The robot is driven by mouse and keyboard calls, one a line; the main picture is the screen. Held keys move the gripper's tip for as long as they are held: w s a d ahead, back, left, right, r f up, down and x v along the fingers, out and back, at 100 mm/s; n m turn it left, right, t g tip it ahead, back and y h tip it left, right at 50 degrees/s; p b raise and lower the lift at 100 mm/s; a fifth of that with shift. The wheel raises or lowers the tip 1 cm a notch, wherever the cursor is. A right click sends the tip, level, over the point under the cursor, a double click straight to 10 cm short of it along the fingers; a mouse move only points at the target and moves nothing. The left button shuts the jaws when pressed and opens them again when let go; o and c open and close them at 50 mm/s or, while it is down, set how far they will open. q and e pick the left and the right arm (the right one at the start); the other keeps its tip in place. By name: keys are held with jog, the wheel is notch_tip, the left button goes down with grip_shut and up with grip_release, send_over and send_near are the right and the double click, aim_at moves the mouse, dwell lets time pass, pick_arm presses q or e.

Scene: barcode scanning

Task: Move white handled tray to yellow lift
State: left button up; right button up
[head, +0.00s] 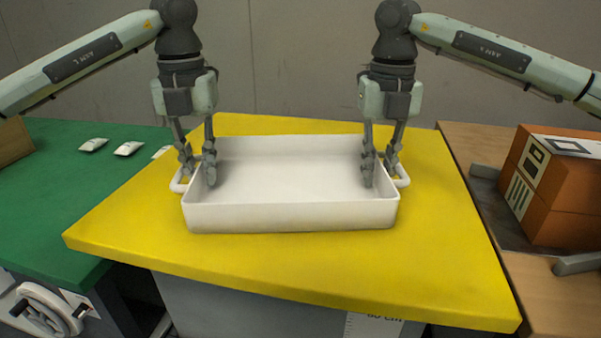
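The white handled tray (290,216) sits on the yellow lift top (270,262), level and empty. Its left handle (177,183) and right handle (404,181) stick out at the two ends. My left gripper (198,174) points down over the tray's left end, one finger inside the wall and one outside by the handle. My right gripper (380,174) does the same at the right end. Both pairs of fingers stand apart with a gap between them. Contact with the walls or handles cannot be made out for certain.
A green table (70,200) on the left bears several small white items (129,148). A wooden table (455,140) on the right bears an orange-brown box (565,190) with printed labels. The yellow top is clear in front of the tray. A grey wall stands behind.

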pick_arm(q)
jog(key=shift+o, duration=0.2)
jog(key=shift+r, duration=0.15)
pick_arm(e)
jog(key=shift+o, duration=0.2)
pick_arm(q)
notch_tip(320, 180, up, 8)
jog(key=shift+f, duration=0.15)
pick_arm(e)
jog(key=shift+r, duration=0.1)
notch_tip(320, 180, up, 12)
dwell(0.4)
